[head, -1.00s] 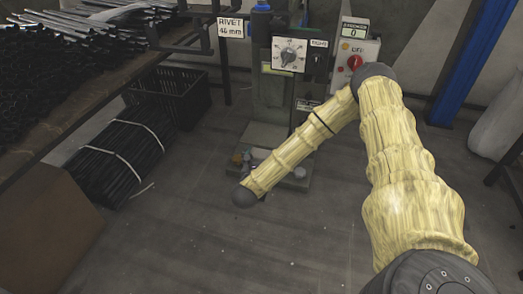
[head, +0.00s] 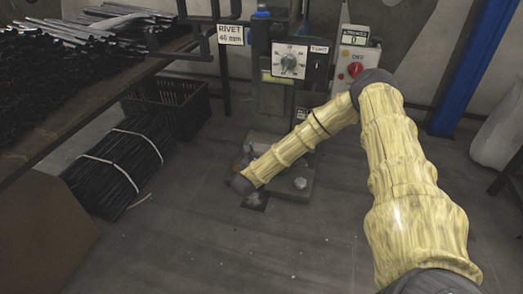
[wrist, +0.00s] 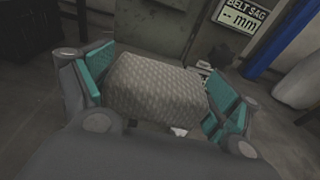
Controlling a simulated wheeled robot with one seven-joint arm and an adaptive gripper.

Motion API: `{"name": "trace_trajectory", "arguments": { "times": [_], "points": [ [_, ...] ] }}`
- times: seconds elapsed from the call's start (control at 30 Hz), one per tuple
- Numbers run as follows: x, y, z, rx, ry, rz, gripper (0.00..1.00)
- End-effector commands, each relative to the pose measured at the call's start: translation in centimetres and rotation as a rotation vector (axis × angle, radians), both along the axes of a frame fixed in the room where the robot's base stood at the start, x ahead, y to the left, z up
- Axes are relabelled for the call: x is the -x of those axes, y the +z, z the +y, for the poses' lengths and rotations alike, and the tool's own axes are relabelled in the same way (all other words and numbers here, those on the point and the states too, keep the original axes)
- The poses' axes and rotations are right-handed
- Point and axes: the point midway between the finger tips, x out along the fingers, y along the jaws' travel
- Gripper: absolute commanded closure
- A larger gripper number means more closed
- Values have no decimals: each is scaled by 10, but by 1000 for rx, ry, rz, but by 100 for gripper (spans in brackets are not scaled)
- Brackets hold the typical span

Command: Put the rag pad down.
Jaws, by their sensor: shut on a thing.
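The rag pad (wrist: 152,92) is a grey, woven-looking block in the wrist view. My gripper (wrist: 162,78) is shut on it, with a teal finger pad at each side of it. What lies right under the pad is mostly hidden. In the head view the end of my arm is low, in front of the rivet press base, and hides my gripper and the rag pad, so I cannot tell how high the pad is.
The rivet press (head: 273,105) stands behind my arm, with a dial panel (head: 290,61) and a red-knob control box (head: 357,58). A black crate (head: 170,103) and strapped dark rods (head: 117,168) lie left. The front floor (head: 200,245) is clear.

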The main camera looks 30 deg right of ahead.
Motion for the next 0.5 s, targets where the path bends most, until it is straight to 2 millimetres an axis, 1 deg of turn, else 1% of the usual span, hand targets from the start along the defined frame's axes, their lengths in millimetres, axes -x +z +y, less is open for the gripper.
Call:
{"name": "trace_trajectory", "arguments": {
  "times": [0.03,0.2,0.3,0.5],
  "points": [
    [-10,-3,-6,3,-2,-3,35],
    [-34,-5,-19,1,-2,-2,35],
    [-41,-6,-23,1,0,-1,35],
    [-49,-6,-27,1,0,-1,35]
  ]
}}
